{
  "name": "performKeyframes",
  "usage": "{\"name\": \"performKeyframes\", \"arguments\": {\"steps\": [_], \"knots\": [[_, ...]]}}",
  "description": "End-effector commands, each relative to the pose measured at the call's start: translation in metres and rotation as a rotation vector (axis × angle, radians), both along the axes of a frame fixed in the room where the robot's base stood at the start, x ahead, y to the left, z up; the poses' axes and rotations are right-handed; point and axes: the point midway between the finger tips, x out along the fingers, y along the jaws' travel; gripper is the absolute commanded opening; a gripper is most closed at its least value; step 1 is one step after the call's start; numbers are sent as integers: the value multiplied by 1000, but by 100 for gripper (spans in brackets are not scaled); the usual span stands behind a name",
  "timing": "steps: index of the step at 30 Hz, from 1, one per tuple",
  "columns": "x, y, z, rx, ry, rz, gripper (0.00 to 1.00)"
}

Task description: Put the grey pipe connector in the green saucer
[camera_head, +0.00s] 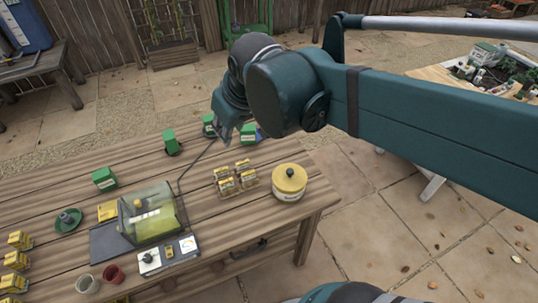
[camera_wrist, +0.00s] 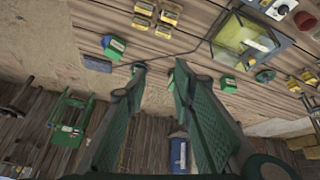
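The green saucer (camera_head: 75,226) lies at the left of the wooden table in the head view. A small dark grey piece (camera_head: 66,216), which looks like the grey pipe connector, sits in it. The saucer also shows at the right of the wrist view (camera_wrist: 273,77). My gripper (camera_head: 228,138) is over the table's far edge, well to the right of the saucer and apart from it.
A clear-covered box (camera_head: 150,213) stands between the saucer and several yellow packets (camera_head: 236,178). A yellow-lidded pot (camera_head: 289,182) is near the right end. Several green boxes (camera_head: 104,178) stand along the back. Two cups (camera_head: 113,275) are near the front. Bare planks show between them.

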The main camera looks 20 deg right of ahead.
Motion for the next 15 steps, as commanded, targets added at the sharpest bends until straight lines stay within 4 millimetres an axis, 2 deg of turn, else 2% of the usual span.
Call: {"name": "performKeyframes", "arguments": {"steps": [6,15], "knots": [[-38,-31,-17,39,-35,-113,26],[-78,-60,-41,87,-83,-244,26]]}}
